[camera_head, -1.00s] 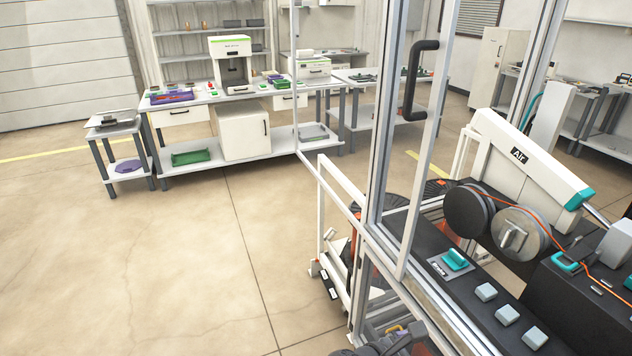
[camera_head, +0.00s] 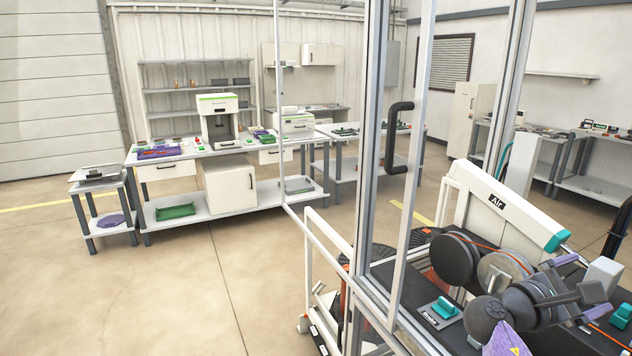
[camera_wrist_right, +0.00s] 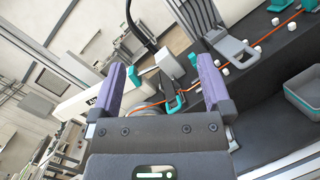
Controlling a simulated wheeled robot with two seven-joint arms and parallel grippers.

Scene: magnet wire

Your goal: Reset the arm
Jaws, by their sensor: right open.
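My right gripper (camera_head: 588,285) is in the lower right of the head view, in front of the winding machine. Its two purple fingers are spread apart, with nothing between them; the right wrist view (camera_wrist_right: 163,78) shows the same. The white machine arm marked "Air" (camera_head: 510,205) stands behind it. A dark spool (camera_head: 453,258) and a grey spool (camera_head: 500,268) sit below that arm, the grey one partly hidden by my arm. An orange wire (camera_wrist_right: 265,38) runs across the machine in the wrist view. My left gripper is not in view.
An aluminium frame post (camera_head: 372,150) and a door with a black handle (camera_head: 397,137) stand close to my arm's left. A teal clamp (camera_head: 445,307) sits on the black deck. A grey-teal bin (camera_wrist_right: 303,92) is at the wrist view's right. The floor at left is clear.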

